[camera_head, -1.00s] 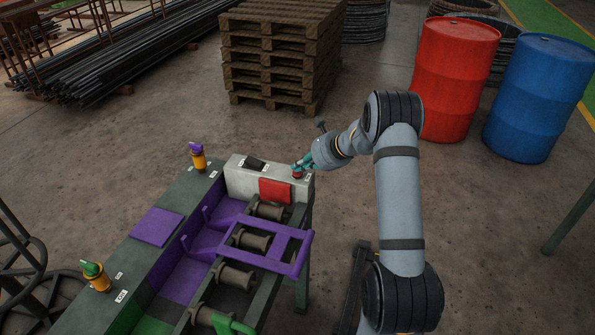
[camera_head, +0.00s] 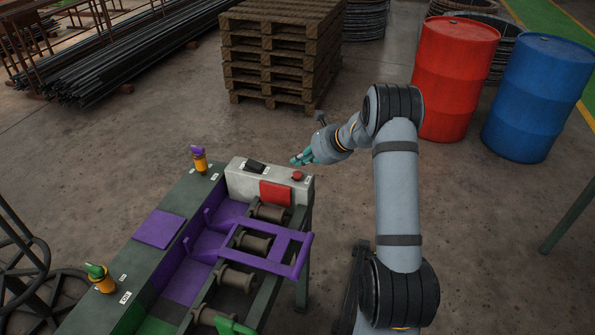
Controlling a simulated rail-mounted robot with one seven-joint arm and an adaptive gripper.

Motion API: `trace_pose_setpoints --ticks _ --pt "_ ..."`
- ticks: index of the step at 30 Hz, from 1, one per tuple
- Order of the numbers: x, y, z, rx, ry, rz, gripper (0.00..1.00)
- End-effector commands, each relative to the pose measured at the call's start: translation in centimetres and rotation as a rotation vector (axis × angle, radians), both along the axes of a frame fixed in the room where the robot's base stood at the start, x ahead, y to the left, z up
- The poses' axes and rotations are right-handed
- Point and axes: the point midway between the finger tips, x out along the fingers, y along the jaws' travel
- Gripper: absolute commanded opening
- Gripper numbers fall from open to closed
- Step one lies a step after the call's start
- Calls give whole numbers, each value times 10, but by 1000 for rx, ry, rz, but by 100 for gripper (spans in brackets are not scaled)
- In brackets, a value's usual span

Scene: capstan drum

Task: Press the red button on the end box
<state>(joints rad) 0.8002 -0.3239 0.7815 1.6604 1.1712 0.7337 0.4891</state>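The red button (camera_head: 298,175) sits on the top right of the pale grey end box (camera_head: 240,183), at the far end of the green machine frame. My gripper (camera_head: 297,161) has teal fingers and is in the air just beyond and above the button, apart from it in the picture. The fingers look close together, but they are too small to tell whether they are open or shut. Nothing shows in them.
A black switch (camera_head: 256,166) and a red panel (camera_head: 275,193) are on the end box. A purple guard frame (camera_head: 285,251) extends over rollers nearby. Stacked pallets (camera_head: 280,50), a red drum (camera_head: 455,78) and a blue drum (camera_head: 540,97) stand behind. Floor between is clear.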

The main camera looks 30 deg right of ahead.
Motion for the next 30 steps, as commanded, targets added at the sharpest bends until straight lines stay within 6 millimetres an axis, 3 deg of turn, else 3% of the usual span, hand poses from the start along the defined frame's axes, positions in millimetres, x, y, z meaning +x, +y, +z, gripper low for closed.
trace_pose_setpoints --ticks 3,9,30 --pt "0 -1 17 -1 0 -1 0" --pt "0 0 31 0 0 -1 0" --pt "0 -1 27 0 0 -2 0"
